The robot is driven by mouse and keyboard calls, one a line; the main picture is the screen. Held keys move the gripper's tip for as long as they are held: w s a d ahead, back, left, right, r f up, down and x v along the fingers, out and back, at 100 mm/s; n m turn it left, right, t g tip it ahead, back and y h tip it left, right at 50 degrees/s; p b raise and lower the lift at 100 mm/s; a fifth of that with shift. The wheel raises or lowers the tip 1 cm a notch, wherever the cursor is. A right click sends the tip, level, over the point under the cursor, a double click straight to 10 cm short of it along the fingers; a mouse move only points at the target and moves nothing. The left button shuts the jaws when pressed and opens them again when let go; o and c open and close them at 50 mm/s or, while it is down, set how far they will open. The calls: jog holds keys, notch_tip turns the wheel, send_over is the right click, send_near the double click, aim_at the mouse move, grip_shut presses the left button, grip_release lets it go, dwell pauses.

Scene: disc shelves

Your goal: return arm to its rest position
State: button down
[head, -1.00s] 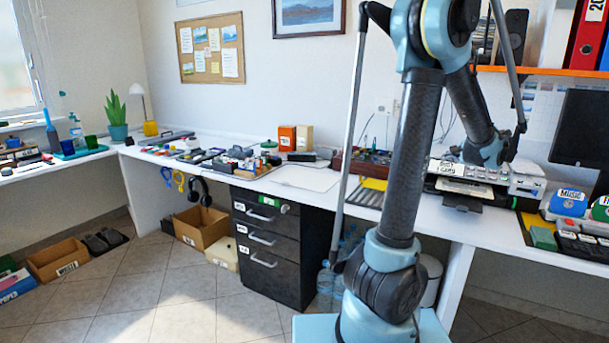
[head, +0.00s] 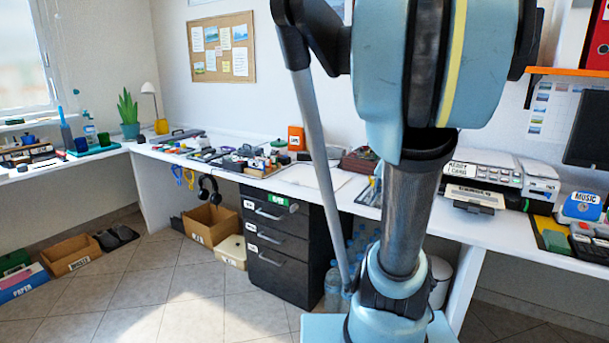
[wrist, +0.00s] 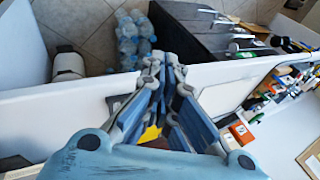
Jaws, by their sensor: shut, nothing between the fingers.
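My gripper (wrist: 165,68) shows in the wrist view, its blue-grey fingers drawn together with nothing between them. It hangs in the air over the desk edge, pointing toward the drawers and floor in that tilted view. In the head view my arm rises from the base, and its large blue upper joint fills the upper middle, close to the camera. My gripper is outside the head view. The arm hides part of the wall and the desk behind it.
The white desk (head: 478,236) runs along the wall, with a printer (head: 490,175) at right and an orange box (head: 296,138) further left. Black drawers (head: 285,262), water bottles (wrist: 133,38) and a white bin (wrist: 68,66) stand below. An orange shelf (head: 565,72) is upper right.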

jog(key=s+a+f+n+g+h, duration=0.1)
jog(key=s+f+n, duration=0.2)
jog(key=s, duration=0.5)
jog(key=s+a+f+n+g+h, duration=0.1)
jog(key=s+f+n, duration=0.3)
jog(key=s, duration=0.4)
jog(key=shift+a+f+n+g+h, duration=0.3)
jog(key=shift+a+f+h, duration=0.1)
jog(key=shift+a+f, duration=0.45)
jog(key=shift+d, duration=0.1)
jog(key=shift+w+f, duration=0.25)
jog(key=shift+w, duration=0.25)
dwell(1.5)
